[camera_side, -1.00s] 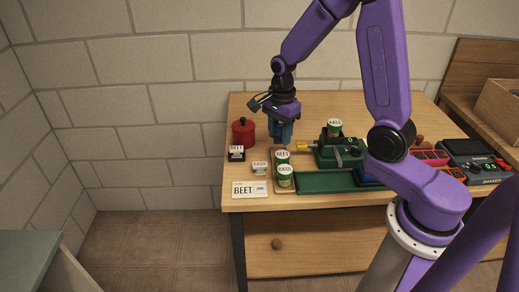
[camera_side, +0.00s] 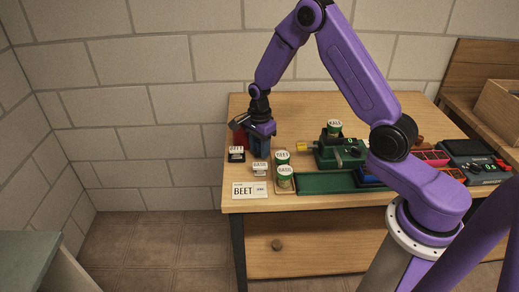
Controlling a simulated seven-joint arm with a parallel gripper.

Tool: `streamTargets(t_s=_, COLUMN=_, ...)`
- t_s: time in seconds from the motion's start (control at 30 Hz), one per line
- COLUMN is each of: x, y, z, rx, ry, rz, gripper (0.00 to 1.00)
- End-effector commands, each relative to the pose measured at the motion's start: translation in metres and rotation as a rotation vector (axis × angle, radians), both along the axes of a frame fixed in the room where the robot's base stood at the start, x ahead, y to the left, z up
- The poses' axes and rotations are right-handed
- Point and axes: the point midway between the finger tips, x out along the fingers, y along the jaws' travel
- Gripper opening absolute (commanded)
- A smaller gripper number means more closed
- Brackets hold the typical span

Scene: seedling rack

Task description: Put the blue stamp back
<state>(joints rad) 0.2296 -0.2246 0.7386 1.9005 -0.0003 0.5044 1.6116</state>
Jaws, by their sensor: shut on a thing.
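My gripper (camera_side: 260,132) is at the left of the table, pointing down, shut on the blue stamp. The stamp (camera_side: 260,147) shows as a dark blue block below the purple gripper body, just behind a small white labelled block (camera_side: 260,168). The stamp's lower end is close to the tabletop, and I cannot tell whether it touches anything. A small black-based block with a white top (camera_side: 236,153) stands just left of it.
A red pot (camera_side: 239,138) is partly hidden behind my gripper. BEET and BASIL tins (camera_side: 284,171) stand to the right, and a BEET card (camera_side: 249,190) lies in front. A green device (camera_side: 340,153) with a KALE tin (camera_side: 334,127) is further right. The back of the table is clear.

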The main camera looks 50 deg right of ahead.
Motion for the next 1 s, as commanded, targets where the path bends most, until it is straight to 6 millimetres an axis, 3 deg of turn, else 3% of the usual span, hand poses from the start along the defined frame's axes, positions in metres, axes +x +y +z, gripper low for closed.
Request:
streamTargets(t_s=0.1, x=0.0001, y=0.0004, z=-0.0090, rx=0.000, ry=-0.001, rz=0.001, gripper=0.21)
streamTargets(t_s=0.5, x=0.0001, y=0.0002, z=-0.0129, rx=0.000, ry=-0.002, rz=0.000, gripper=0.21)
streamTargets(t_s=0.53, x=0.0002, y=0.0001, z=-0.0129, rx=0.000, ry=-0.002, rz=0.000, gripper=0.47)
streamTargets(t_s=0.57, x=0.0002, y=0.0001, z=-0.0127, rx=0.000, ry=-0.002, rz=0.000, gripper=0.51)
streamTargets(t_s=1.0, x=0.0007, y=0.0004, z=-0.0029, rx=0.000, ry=-0.004, rz=0.001, gripper=0.51)
